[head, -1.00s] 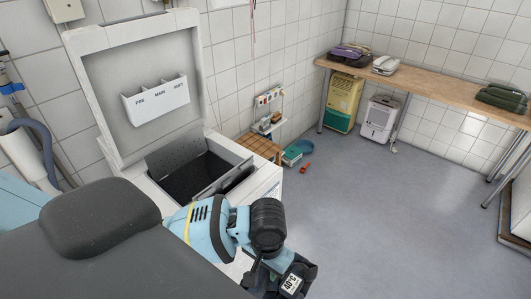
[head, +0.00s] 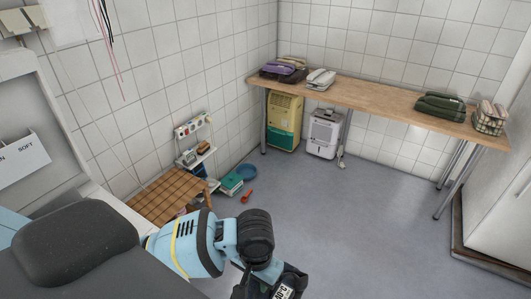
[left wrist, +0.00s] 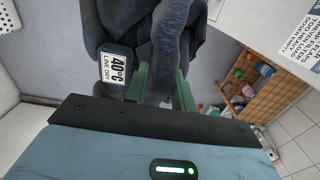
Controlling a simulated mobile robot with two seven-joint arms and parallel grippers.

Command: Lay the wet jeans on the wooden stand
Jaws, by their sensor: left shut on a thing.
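My left gripper (head: 262,278) is shut on the wet jeans (head: 292,288), which show only as a dark bit at the bottom edge of the head view. In the left wrist view the dark blue jeans (left wrist: 120,30) hang bunched from the green fingers (left wrist: 162,88). A white tag on them reads 40°C LINE DRY. The wooden stand (head: 160,192) is low and slatted, by the left wall beyond my left arm. It also shows at the right of the left wrist view (left wrist: 266,97). The jeans are apart from it. My right gripper is out of view.
A small white shelf (head: 196,150), a green box (head: 231,184), a blue bowl (head: 246,171) and a red item (head: 247,196) are near the stand. A long wooden table (head: 380,101) with folded clothes runs along the back.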

